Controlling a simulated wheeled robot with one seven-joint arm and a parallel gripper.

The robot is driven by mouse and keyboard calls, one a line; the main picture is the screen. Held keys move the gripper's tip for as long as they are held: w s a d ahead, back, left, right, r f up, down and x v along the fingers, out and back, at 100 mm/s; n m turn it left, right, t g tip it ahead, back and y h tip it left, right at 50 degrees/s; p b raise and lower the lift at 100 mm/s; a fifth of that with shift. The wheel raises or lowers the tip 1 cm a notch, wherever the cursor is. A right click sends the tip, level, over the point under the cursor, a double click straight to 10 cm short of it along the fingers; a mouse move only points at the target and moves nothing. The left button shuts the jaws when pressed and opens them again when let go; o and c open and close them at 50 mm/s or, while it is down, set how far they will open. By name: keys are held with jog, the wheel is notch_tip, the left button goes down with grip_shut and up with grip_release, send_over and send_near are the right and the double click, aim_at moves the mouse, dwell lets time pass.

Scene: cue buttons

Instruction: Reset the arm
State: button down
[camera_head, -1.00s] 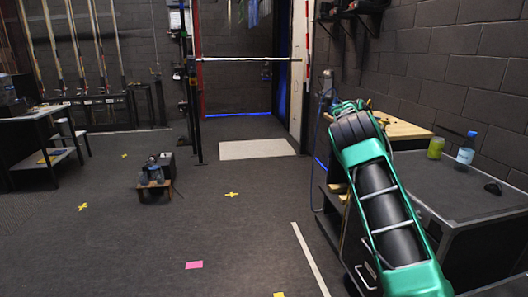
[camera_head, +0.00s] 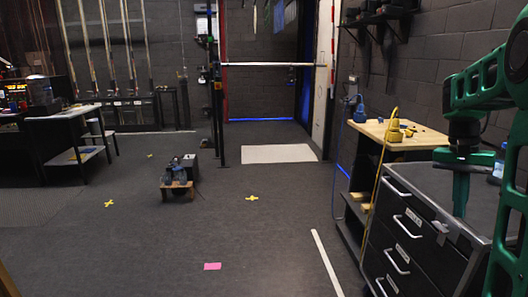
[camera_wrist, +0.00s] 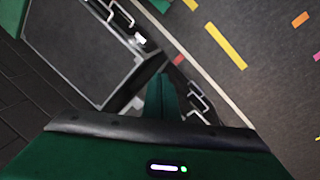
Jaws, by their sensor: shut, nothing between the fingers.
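My green arm is folded at the right edge of the head view. My gripper (camera_head: 461,193) points down above the dark top of the drawer cabinet (camera_head: 405,180), with its fingers shut and empty. In the wrist view the closed green fingers (camera_wrist: 162,98) show against the cabinet (camera_wrist: 80,45) and the floor beside it. I cannot tell the exact gap between the fingertips and the cabinet top. No cue button can be made out in either view.
A bottle (camera_head: 497,163) is partly hidden by my arm. A small low stand (camera_head: 177,188) sits on the open floor, with yellow crosses and a pink patch (camera_head: 212,266).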

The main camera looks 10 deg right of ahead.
jog(key=s+a+f+n+t, duration=0.1)
jog(key=s+a+f+n, duration=0.1)
jog(key=s+a, duration=0.6)
jog(key=s+a+f+n+t+y, duration=0.1)
jog(key=s+a+f, duration=0.4)
jog(key=s, duration=0.8)
jog(key=a+n, duration=0.1)
jog(key=a, duration=0.2)
jog(key=shift+s+f+n, duration=0.2)
jog(key=shift+s+n, duration=0.1)
jog(key=shift+n, duration=0.1)
